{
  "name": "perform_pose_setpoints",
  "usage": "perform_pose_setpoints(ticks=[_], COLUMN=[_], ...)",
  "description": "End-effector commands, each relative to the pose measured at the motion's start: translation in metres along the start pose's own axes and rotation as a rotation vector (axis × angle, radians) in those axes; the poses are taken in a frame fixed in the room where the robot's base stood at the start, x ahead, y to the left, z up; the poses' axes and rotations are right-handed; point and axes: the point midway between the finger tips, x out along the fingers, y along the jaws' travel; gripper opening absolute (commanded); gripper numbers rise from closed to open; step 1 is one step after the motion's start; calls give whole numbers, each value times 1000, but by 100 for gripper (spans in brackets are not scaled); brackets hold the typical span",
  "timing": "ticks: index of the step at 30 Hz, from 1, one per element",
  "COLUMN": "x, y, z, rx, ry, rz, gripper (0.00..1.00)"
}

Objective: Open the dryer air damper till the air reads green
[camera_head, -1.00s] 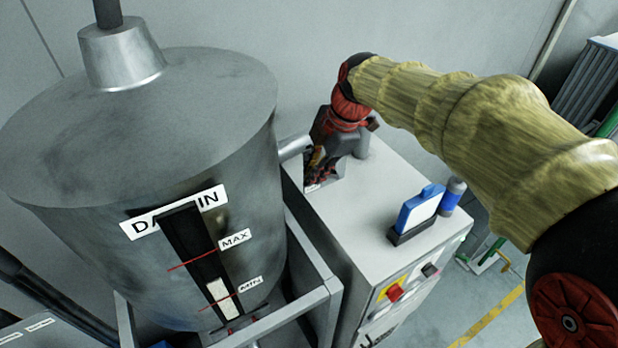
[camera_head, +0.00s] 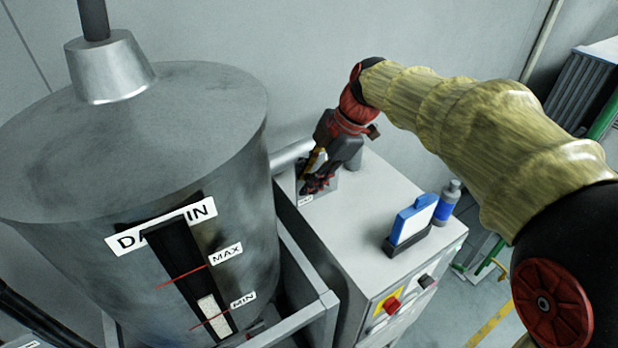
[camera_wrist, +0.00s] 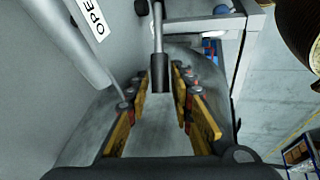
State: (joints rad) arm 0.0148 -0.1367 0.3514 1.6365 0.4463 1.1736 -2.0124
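My gripper (camera_head: 318,182) is low over the back left of the grey cabinet top, by a pipe beside the big drum. In the wrist view my gripper (camera_wrist: 163,82) has its yellow fingers apart. A dark cylindrical grip on a thin metal rod, seemingly the damper handle (camera_wrist: 160,76), lies between the fingertips, with a gap showing toward the right finger. Contact on the left is unclear. I cannot make out a green air reading; the handle is hidden in the head view.
The grey metal drum (camera_head: 80,165) with MAX and MIN marks stands close left in a frame. The wall is close behind.

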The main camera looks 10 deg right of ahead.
Motion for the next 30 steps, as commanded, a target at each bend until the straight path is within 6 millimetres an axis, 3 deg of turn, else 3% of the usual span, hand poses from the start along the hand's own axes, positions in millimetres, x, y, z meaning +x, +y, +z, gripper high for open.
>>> perform_pose_setpoints(ticks=[7,21,30], x=[-19,-105,-120], y=[0,1,0], z=[0,1,0], rx=[1,1,1], ry=[-1,-1,0], rz=[2,2,0], gripper=[23,23,23])
